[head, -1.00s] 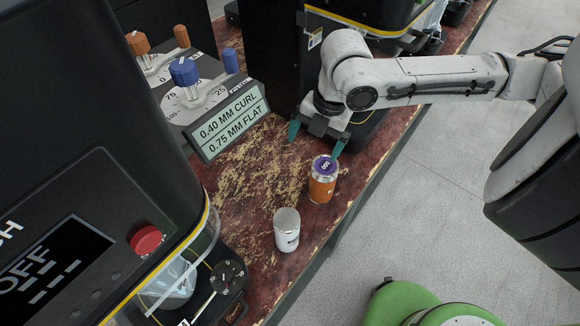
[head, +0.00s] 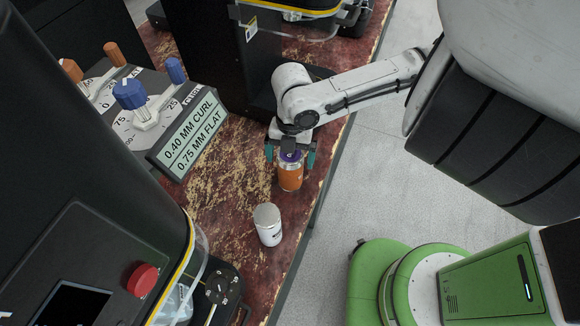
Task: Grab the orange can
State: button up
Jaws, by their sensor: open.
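The orange can (head: 290,179) stands upright on the worn red bench top, with a purple label on its lid. My gripper (head: 290,157) is open above it, pointing down. Its teal fingertips are on the left and right of the can's top, apart from each other. Whether either finger touches the can cannot be told. My gripper partly hides the lid.
A white can (head: 268,225) with a silver lid stands in front and to the left of the orange can. A sign (head: 188,134) and knob panel stand at left. A black machine with a red button (head: 142,280) fills the lower left. The bench edge runs close on the right.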

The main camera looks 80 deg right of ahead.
jog(key=shift+a+f, duration=0.15)
jog(key=shift+f, duration=1.15)
jog(key=shift+c, duration=0.4)
jog(key=shift+r, duration=0.1)
jog(key=c, duration=1.4)
